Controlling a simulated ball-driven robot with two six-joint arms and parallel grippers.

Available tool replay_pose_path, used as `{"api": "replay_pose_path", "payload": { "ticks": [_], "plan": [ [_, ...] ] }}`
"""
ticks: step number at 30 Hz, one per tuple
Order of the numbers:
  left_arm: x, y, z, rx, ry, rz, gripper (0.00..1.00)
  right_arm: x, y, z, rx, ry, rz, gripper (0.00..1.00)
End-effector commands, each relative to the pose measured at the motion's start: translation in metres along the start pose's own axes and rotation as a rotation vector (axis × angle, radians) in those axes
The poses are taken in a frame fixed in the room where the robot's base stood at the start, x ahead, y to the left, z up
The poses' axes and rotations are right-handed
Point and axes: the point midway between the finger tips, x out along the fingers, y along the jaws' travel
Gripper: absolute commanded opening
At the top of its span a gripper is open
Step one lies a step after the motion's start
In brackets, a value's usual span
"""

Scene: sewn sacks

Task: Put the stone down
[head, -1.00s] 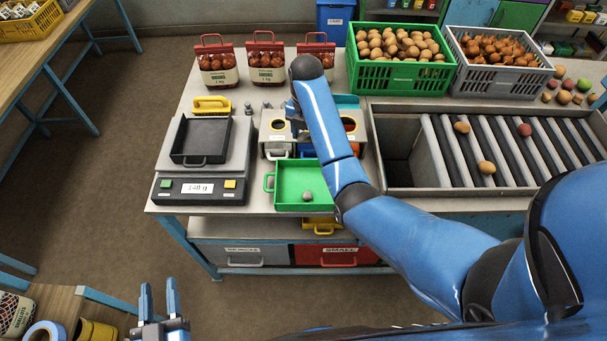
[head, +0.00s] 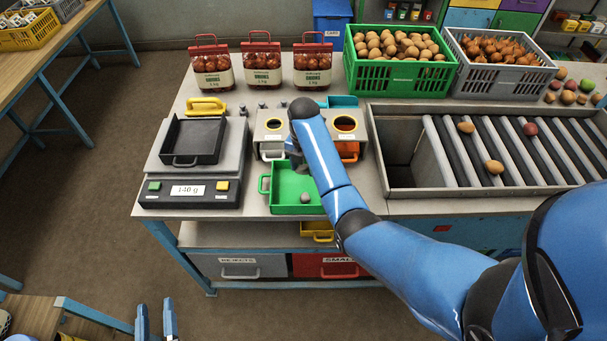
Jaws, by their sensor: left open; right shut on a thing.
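A small round grey stone (head: 305,197) lies in the green tray (head: 283,208), near its front right. My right gripper (head: 297,162) is over the back of the green tray, just in front of the grey box with two round openings. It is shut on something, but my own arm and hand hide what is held. The grey stone in the tray is apart from the gripper. My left gripper (head: 157,318) is open and empty at the bottom edge, low in front of the bench.
A scale (head: 190,195) with a black pan stands left of the green tray. The grey box (head: 270,135) is behind it. A roller conveyor (head: 480,150) is at the right. Bagged onions (head: 262,65) and a green potato crate (head: 395,75) stand at the back.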

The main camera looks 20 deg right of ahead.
Motion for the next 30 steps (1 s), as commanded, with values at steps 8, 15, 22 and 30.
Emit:
{"api": "replay_pose_path", "payload": {
  "ticks": [8,15,22,30],
  "plan": [
    [0.0,0.0,-0.004,0.0,0.0,0.0,0.43,0.029,-0.001,-0.001,0.0,0.003,-0.003,0.18],
    [0.0,0.0,-0.005,0.0,0.0,0.0,0.43,0.044,-0.001,-0.001,0.0,0.001,-0.001,0.18],
    [0.0,0.0,-0.004,0.0,0.0,0.0,0.43,0.044,-0.001,-0.001,0.0,0.001,-0.001,0.18],
    [0.0,0.0,-0.003,0.0,0.0,0.0,0.43,0.046,-0.001,-0.001,0.0,0.001,-0.001,0.74]
  ]
}}
